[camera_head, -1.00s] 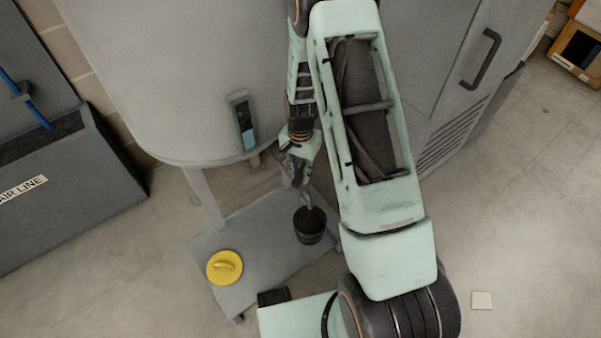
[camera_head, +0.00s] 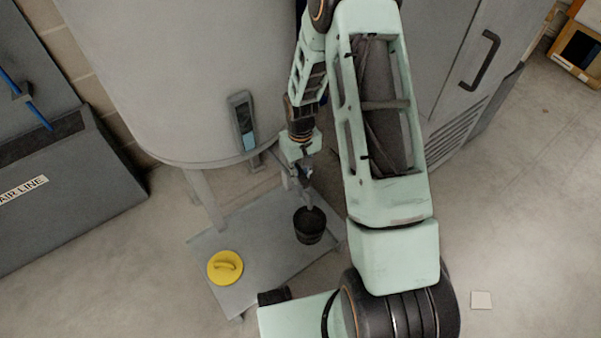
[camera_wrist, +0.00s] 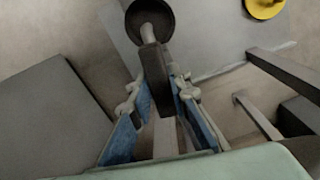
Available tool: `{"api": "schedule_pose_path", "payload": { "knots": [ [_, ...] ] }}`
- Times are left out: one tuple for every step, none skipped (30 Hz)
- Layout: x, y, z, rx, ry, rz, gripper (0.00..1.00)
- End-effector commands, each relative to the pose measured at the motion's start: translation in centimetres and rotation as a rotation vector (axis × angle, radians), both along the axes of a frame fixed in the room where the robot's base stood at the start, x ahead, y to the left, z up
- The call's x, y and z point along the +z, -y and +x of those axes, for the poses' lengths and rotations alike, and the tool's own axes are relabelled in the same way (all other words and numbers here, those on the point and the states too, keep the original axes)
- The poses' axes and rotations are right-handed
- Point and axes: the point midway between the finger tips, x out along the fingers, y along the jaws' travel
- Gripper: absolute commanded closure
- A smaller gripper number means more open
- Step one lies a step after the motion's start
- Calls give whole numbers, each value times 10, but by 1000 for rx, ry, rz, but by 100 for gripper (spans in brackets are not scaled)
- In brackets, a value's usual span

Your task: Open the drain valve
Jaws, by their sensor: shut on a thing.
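My gripper (camera_head: 303,180) is low beside the tank, just above the black bucket (camera_head: 309,227). The valve body is mostly hidden by the gripper and arm in the head view. The large grey tank (camera_head: 175,75) stands on legs, with a small gauge panel on its side. The bucket also shows in the wrist view (camera_wrist: 150,20), beyond the fingertips.
A yellow round lid with a handle (camera_head: 225,267) lies on the grey floor plate (camera_head: 250,245), left of the bucket. A grey cabinet (camera_head: 465,65) stands right of the tank. A grey box marked AIR LINE (camera_head: 75,190) is at left. The floor at lower right is mostly clear.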

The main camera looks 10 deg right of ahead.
Motion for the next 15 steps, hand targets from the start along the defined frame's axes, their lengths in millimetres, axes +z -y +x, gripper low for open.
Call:
{"api": "schedule_pose_path", "payload": {
  "knots": [
    [1,0,1,28,1,0,100],
    [1,0,1,44,1,0,100],
    [1,0,0,64,1,0,100],
    [1,0,0,78,1,0,100],
    [0,0,0,90,1,0,100],
    [0,0,1,106,1,0,100],
    [0,0,1,117,1,0,100],
    [0,0,1,126,1,0,100],
    [0,0,1,136,1,0,100],
    [0,0,1,144,1,0,100],
    [0,0,1,150,1,0,100],
    [0,0,1,156,1,0,100],
    [0,0,1,160,1,0,100],
    [0,0,1,163,1,0,100],
    [0,0,1,167,1,0,100]
  ]
}}
